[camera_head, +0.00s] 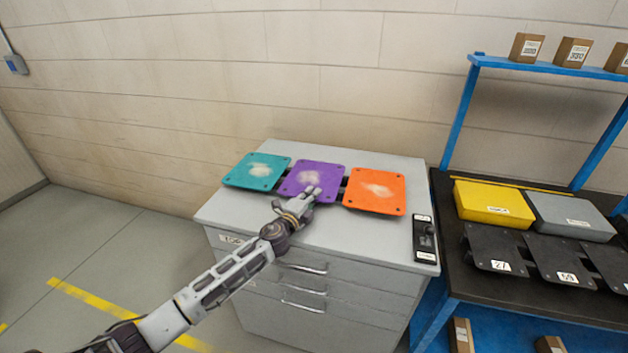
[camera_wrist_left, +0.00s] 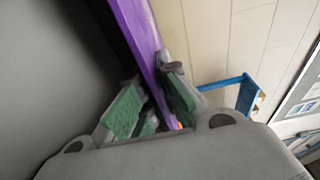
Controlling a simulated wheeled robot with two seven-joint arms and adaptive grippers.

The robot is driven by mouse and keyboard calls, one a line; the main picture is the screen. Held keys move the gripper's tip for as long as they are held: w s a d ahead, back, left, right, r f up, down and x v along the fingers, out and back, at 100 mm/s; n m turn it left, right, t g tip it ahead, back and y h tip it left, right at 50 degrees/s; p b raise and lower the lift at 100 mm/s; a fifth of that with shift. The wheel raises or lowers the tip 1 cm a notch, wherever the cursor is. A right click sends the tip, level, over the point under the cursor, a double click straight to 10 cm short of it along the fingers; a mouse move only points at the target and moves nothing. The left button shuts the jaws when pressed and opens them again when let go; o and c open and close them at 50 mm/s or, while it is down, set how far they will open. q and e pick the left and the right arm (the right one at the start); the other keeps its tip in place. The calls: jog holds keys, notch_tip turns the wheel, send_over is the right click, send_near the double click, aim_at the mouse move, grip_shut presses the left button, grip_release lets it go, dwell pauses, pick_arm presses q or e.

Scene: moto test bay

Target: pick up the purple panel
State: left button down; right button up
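The purple panel (camera_head: 312,178) has a pale smudge and lies tilted in the middle of a row of three panels on the grey cabinet. My left gripper (camera_head: 308,194) is at its front edge. In the left wrist view the purple panel (camera_wrist_left: 139,32) runs edge-on between the fingers of my left gripper (camera_wrist_left: 151,80). The fingers come close together, one on each face, and look shut on it. The panel still sits in line with its neighbours. My right gripper is in neither view.
A teal panel (camera_head: 258,171) lies on the left and an orange panel (camera_head: 375,191) on the right, both close by. A black device (camera_head: 425,240) lies on the cabinet's (camera_head: 330,237) right side. A dark bench (camera_head: 500,243) with yellow and grey boxes stands to the right.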

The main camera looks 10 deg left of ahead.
pick_arm(q)
jog(key=shift+r, duration=0.1)
jog(key=shift+r, duration=0.45)
notch_tip(320, 180, up, 8)
jog(key=shift+r+p, duration=0.15)
jog(key=shift+p, duration=1.1)
jog(key=shift+r, duration=0.35)
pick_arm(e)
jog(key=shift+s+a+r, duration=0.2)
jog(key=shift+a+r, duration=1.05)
